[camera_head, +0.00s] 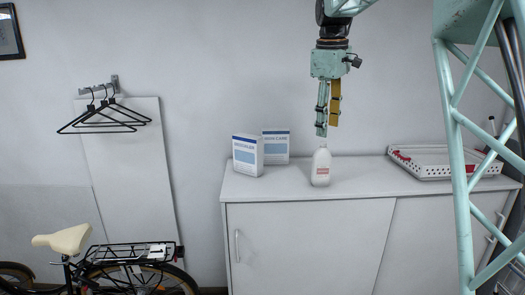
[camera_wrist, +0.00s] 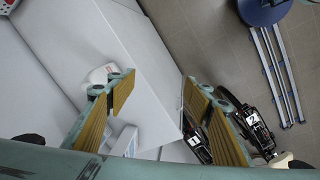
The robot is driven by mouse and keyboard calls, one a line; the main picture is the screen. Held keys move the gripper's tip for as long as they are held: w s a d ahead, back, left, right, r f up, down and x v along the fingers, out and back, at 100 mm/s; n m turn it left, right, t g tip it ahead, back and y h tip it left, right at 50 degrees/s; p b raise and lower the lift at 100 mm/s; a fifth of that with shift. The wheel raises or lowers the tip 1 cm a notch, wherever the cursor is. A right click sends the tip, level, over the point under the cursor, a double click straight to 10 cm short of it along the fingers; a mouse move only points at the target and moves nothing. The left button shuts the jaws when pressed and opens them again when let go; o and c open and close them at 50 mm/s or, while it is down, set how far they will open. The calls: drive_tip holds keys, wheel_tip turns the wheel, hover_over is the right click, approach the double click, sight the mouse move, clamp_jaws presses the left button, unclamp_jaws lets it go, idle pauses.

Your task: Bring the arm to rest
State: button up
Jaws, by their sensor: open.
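My gripper (camera_head: 328,130) hangs pointing down above the cabinet in the head view. Its teal fingers with ochre pads are apart and nothing is between them. In the wrist view the two fingers of my gripper (camera_wrist: 158,82) are spread wide. A white bottle with a reddish label (camera_head: 321,170) stands upright on the cabinet top below the fingertips. In the wrist view the bottle (camera_wrist: 99,75) is partly hidden by the left finger.
Two white-and-blue boxes (camera_head: 248,158) stand left of the bottle on the white cabinet (camera_head: 300,240). A white basket (camera_head: 430,170) lies at the right. A bicycle (camera_head: 110,265) and black hangers (camera_head: 104,120) are at the left. The cabinet top between bottle and basket is clear.

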drive_tip(key=s+f+m+t+b, duration=0.1)
drive_tip(key=s+f+m+b, duration=0.15)
drive_tip(key=s, duration=1.25)
drive_tip(key=s+f+m+b, duration=0.2)
drive_tip(key=s+m+b, duration=0.15)
drive_tip(key=s, duration=1.25)
drive_tip(key=s+f+m+b, duration=0.1)
drive_tip(key=s+f+b, duration=0.1)
drive_tip(key=s+f, duration=0.4)
drive_tip(key=s+f+m+b, duration=0.2)
drive_tip(key=s+f, duration=0.4)
drive_tip(key=s, duration=0.6)
drive_tip(key=s+f+m+t+b, duration=0.1)
drive_tip(key=s+f+b, duration=0.1)
drive_tip(key=s+f, duration=0.4)
drive_tip(key=s, duration=0.3)
drive_tip(key=shift+s+f+m+y, duration=0.2)
drive_tip(key=shift+m+y, duration=0.1)
drive_tip(key=shift+y, duration=0.1)
drive_tip(key=shift+w+a, duration=0.1)
